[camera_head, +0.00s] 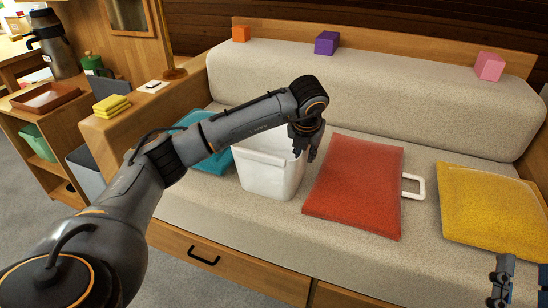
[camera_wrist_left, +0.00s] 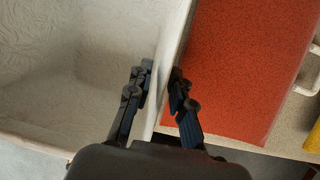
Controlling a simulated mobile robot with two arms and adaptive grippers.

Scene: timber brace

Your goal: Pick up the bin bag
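The bin bag looks like the white, open-topped, bin-shaped thing (camera_head: 270,175) standing upright on the sofa seat; I cannot tell bag from bin. Its crumpled pale inside (camera_wrist_left: 60,60) fills the left of the left wrist view. My left gripper (camera_head: 308,152) is at its right rim. In the wrist view the left gripper's fingers (camera_wrist_left: 158,108) are apart, one on each side of the white wall (camera_wrist_left: 165,75). A gap shows beside the wall, so they are not closed on it. My right gripper (camera_head: 522,284) is at the bottom right corner, fingers apart and empty.
A red board-like cushion (camera_head: 355,185) lies close right of the white thing, with a white handle (camera_head: 413,186) beside it. A yellow cushion (camera_head: 490,203) lies farther right. A teal item (camera_head: 187,122) is partly behind my left arm. Coloured blocks (camera_head: 327,42) stand along the backrest.

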